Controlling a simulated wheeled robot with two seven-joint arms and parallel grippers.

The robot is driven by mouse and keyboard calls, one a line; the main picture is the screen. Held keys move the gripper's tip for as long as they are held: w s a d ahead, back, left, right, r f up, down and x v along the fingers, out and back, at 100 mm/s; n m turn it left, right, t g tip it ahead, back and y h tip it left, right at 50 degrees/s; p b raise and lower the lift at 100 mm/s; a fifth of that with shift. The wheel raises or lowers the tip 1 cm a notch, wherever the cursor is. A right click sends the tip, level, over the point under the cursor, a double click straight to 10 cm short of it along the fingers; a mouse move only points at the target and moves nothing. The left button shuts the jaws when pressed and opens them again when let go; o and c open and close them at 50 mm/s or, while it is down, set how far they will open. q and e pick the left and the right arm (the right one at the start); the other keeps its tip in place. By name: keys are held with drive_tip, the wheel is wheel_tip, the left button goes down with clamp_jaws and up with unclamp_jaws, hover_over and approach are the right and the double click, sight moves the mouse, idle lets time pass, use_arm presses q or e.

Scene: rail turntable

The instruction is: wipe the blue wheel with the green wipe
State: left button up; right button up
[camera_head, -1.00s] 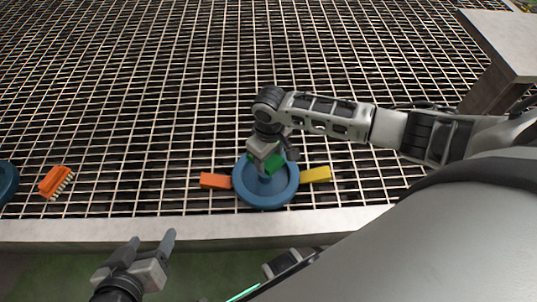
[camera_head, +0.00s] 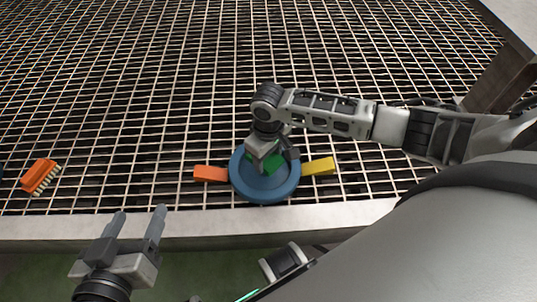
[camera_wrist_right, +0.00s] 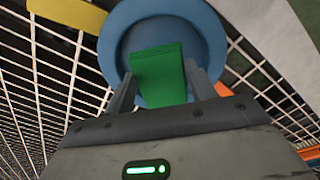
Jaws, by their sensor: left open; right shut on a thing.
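The blue wheel (camera_head: 246,187) lies flat on the grating in the head view, a dished disc with a raised rim. My right gripper (camera_head: 270,157) is shut on the green wipe (camera_head: 274,164) and holds it over the wheel. In the right wrist view the green wipe (camera_wrist_right: 160,75) sits between the fingers, in front of the blue wheel (camera_wrist_right: 212,40). I cannot tell whether the wipe touches the wheel. My left gripper (camera_head: 137,222) is open and empty, near the front ledge and away from the wheel.
An orange block (camera_head: 210,174) lies left of the wheel and a yellow block (camera_head: 319,166) right of it. An orange brush (camera_head: 40,176) with pale bristles lies at far left. The metal grating (camera_head: 200,70) behind is clear. A pale ledge (camera_head: 200,226) runs along the front.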

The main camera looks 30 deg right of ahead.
drive_tip(key=shift+f, duration=0.6)
idle(0.5)
